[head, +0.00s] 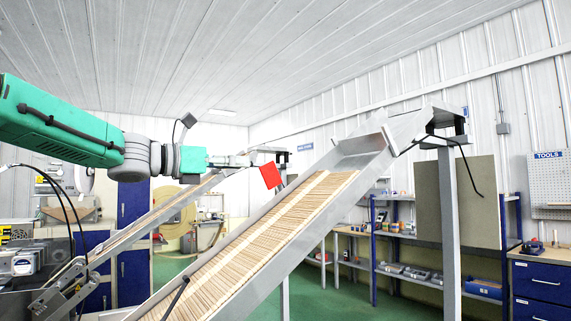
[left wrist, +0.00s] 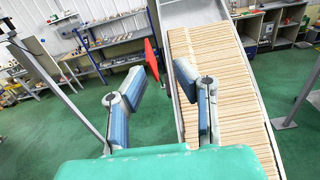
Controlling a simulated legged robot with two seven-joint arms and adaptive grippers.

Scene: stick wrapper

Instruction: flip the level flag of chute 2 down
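A red level flag (head: 270,175) shows as a tilted panel at the upper left side of the near chute (head: 323,216). My left gripper (head: 250,160) is just left of the flag in the head view. In the left wrist view my left gripper (left wrist: 160,68) is open and empty, its blue-padded fingers apart. There the red flag (left wrist: 151,60) stands beyond the fingertips, between them and closer to the left finger. I cannot tell whether a finger touches it. The flag's mount is hidden, and no chute number is readable. My right gripper is not in view.
The near chute (left wrist: 218,90) is filled with thin wooden sticks and slopes up to the right. A second stick chute (head: 130,232) runs behind it at the left. Grey posts (head: 449,215) and blue shelving stand at the right. Green floor lies open below.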

